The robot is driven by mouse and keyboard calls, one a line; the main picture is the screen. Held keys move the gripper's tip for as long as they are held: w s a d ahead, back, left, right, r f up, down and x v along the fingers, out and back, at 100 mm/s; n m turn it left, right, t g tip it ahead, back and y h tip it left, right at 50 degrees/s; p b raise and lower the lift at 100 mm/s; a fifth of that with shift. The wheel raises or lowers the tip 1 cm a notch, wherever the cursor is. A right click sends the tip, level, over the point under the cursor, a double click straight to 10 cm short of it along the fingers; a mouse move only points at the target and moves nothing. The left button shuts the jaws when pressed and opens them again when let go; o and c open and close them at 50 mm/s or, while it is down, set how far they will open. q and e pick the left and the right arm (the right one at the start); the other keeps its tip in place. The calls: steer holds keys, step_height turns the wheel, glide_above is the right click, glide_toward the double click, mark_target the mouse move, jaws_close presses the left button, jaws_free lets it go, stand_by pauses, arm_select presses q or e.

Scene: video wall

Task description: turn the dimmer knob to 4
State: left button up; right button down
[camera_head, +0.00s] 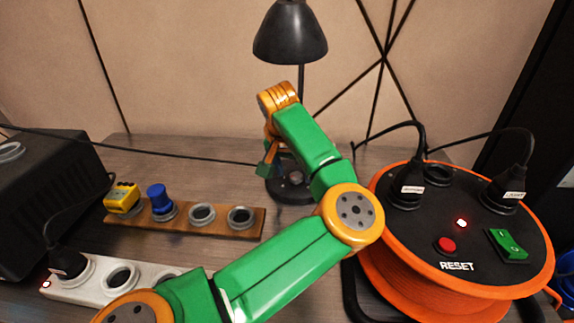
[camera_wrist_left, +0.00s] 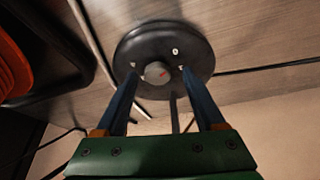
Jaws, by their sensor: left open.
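The black desk lamp (camera_head: 290,42) stands at the back of the table, its round base (camera_head: 292,192) partly hidden by my left arm. Contact cannot be told. My right gripper is not in view.
An orange cable reel (camera_head: 430,290) with plugs and switches stands at the right. A wooden socket strip (camera_head: 182,220), a white power strip (camera_head: 90,290) and a black box (camera_head: 45,190) are at the left. Cables cross the table and wall.

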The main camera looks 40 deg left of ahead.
arm_select(q)
steer(key=shift+w+d, duration=0.1)
steer(key=shift+w+f, duration=0.1)
steer(key=shift+c, duration=1.3)
jaws_close()
